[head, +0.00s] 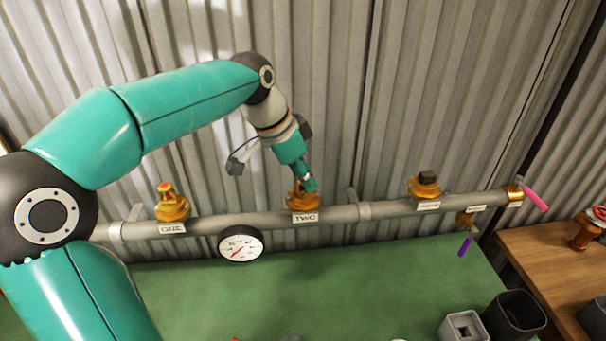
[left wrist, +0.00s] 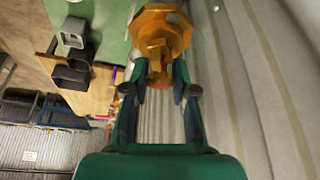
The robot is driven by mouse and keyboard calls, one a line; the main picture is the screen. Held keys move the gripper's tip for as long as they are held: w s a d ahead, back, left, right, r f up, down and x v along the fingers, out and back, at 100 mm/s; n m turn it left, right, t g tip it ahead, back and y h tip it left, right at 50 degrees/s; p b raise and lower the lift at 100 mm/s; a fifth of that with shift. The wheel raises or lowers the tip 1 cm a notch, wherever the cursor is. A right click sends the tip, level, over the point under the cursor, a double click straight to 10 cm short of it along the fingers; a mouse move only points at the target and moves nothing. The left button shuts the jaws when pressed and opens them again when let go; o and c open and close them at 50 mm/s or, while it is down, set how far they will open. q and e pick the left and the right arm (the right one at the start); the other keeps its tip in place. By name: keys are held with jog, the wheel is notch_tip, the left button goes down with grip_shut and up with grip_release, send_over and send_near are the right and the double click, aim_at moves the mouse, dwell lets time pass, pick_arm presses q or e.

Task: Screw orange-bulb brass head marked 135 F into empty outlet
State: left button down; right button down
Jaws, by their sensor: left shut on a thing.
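The grey pipe (head: 335,215) carries brass outlets. The middle outlet (head: 303,202), labelled TWO, has my left gripper (head: 308,183) right above it, pointing down. In the left wrist view my left gripper (left wrist: 160,98) is shut on a brass head (left wrist: 158,62), with a bit of orange showing between the fingers. The head meets the large brass hex of the outlet (left wrist: 160,28); I cannot tell how deep it sits in it. The 135 F marking cannot be read. My right gripper is in neither view.
The left outlet (head: 172,207) holds a red-topped brass fitting; the right outlet (head: 425,190) carries a dark plug. A gauge (head: 240,243) hangs below the pipe. Pink (head: 536,200) and purple (head: 465,246) handles are at the right end. Open bins (head: 514,316) stand on the green bench (head: 370,278).

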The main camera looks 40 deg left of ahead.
pick_arm(q)
jog(key=m+g+h+p, duration=0.1)
jog(key=m, duration=0.3)
jog(key=shift+m+h, duration=0.4)
jog(key=shift+m, duration=0.4)
jog(key=c, duration=0.8)
grip_release()
jog(key=shift+d, duration=0.1)
jog(key=shift+c, duration=0.2)
